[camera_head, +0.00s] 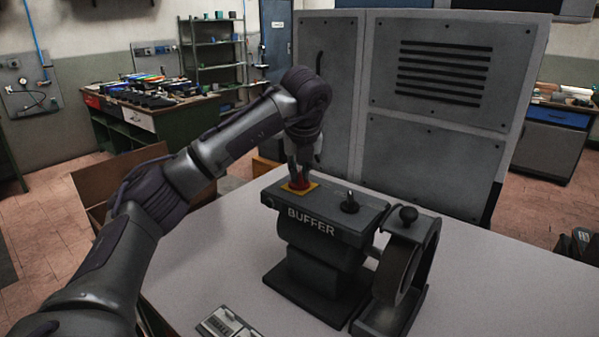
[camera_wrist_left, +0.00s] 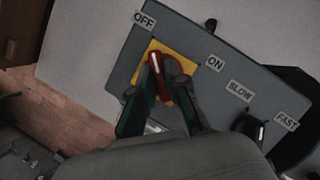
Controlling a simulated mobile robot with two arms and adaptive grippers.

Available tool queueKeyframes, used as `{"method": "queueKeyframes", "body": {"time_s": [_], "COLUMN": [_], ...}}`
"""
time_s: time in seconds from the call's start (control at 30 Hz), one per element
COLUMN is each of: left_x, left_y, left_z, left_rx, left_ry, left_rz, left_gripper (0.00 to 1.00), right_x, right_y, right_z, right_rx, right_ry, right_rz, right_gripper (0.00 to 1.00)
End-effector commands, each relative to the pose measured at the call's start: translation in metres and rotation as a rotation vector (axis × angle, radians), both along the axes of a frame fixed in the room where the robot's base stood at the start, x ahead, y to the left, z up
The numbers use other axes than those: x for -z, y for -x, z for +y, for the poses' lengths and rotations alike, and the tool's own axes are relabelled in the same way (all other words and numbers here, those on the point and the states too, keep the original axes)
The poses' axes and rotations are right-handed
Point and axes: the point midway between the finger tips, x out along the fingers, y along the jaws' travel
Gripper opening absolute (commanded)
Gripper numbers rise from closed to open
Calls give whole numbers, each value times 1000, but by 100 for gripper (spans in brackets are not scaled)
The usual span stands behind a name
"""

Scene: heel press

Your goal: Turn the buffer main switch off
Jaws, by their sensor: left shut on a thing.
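The buffer (camera_head: 318,243) is a dark grey machine on the light table, with "BUFFER" on its front. Its red main switch (camera_head: 298,184) sits on a yellow plate (camera_head: 313,187) at the top left of the panel. In the left wrist view, the red switch handle (camera_wrist_left: 155,62) has a white line that points roughly toward the OFF label (camera_wrist_left: 145,19); the ON label (camera_wrist_left: 215,62) is to the right. My left gripper (camera_head: 300,176) reaches down from above, its fingers shut around the red handle and partly hiding it. My right gripper is not in view.
A black speed knob (camera_head: 350,204) stands right of the switch, by the SLOW (camera_wrist_left: 240,91) and FAST labels. The buffing wheel (camera_head: 398,270) is at the right end. A grey cabinet (camera_head: 430,110) stands behind the table. The table's right side is clear.

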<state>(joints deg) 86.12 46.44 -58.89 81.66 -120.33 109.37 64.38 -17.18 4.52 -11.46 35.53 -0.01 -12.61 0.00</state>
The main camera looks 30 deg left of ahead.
Motion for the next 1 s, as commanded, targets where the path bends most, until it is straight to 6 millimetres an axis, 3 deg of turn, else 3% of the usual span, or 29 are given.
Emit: {"method": "queueKeyframes", "body": {"time_s": [0.4, 0.43, 0.57, 0.87, 1.0], "left_x": [-2, -2, -2, -1, -11], "left_y": [-1, -1, -1, 0, 2], "left_z": [1, 1, 0, 0, -3], "left_rx": [-11, -11, -10, -8, -6], "left_ry": [1, 1, 1, 0, 1], "left_rz": [-7, -7, -6, -3, -5], "left_gripper": [0, 15, 37, 39, 39], "right_x": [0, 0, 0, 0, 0], "right_y": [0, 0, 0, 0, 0], "right_z": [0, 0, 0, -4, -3], "right_rx": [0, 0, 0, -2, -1], "right_ry": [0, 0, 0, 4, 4], "right_rz": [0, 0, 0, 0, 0], "right_gripper": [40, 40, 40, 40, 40]}}
